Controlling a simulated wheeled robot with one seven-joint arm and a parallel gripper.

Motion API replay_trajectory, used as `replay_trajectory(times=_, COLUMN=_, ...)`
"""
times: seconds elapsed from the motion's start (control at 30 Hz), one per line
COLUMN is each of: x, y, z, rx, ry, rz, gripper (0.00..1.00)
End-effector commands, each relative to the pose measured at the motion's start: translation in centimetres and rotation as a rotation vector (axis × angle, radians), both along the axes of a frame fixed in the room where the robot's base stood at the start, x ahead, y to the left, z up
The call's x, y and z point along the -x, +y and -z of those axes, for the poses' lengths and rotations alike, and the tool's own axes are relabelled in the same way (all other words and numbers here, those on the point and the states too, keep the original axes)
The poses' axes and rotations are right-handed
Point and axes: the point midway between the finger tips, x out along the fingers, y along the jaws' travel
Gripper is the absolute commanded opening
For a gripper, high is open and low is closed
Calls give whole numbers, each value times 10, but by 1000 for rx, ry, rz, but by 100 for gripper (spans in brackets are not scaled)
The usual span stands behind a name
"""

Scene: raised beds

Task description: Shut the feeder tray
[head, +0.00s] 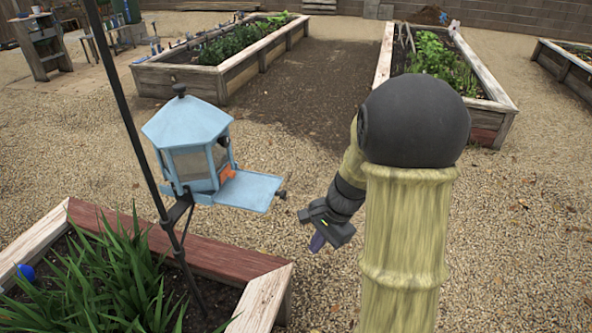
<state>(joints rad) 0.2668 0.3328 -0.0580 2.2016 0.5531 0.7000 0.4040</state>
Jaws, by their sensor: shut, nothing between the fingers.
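The light blue bird feeder (187,150) has a pointed roof and glass sides, and hangs on a dark pole at left. Its feeder tray (248,190) sticks out to the right, pulled open, with a small dark knob (281,194) at its outer end. An orange piece (227,174) shows where the tray meets the housing. My gripper (317,243) is shut and empty, pointing down, to the right of and lower in the picture than the tray knob, apart from it. My arm covers part of the right side.
The dark pole (130,130) rises from a wooden raised bed (230,262) with green plants at lower left. More raised beds (265,60) stand at the back. Gravel (320,150) lies open around the feeder. A blue ball (25,272) lies in the near bed.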

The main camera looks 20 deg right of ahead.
Motion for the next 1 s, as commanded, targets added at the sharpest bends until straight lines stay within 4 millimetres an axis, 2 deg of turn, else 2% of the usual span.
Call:
replay_trajectory(times=0.03, x=-9, y=-8, z=-22, rx=-44, ry=20, rz=90, gripper=0)
replay_trajectory(times=0.17, x=-33, y=-24, z=-49, rx=-164, ry=67, rz=308, gripper=0)
replay_trajectory(times=0.4, x=-76, y=-65, z=-98, rx=-401, ry=133, rz=681, gripper=0)
replay_trajectory(times=0.5, x=-90, y=-80, z=-111, rx=-483, ry=151, rz=789, gripper=0)
replay_trajectory(times=0.63, x=-98, y=-89, z=-116, rx=-535, ry=160, rz=852, gripper=0)
replay_trajectory(times=1.0, x=-99, y=-88, z=-113, rx=-539, ry=160, rz=854, gripper=0)
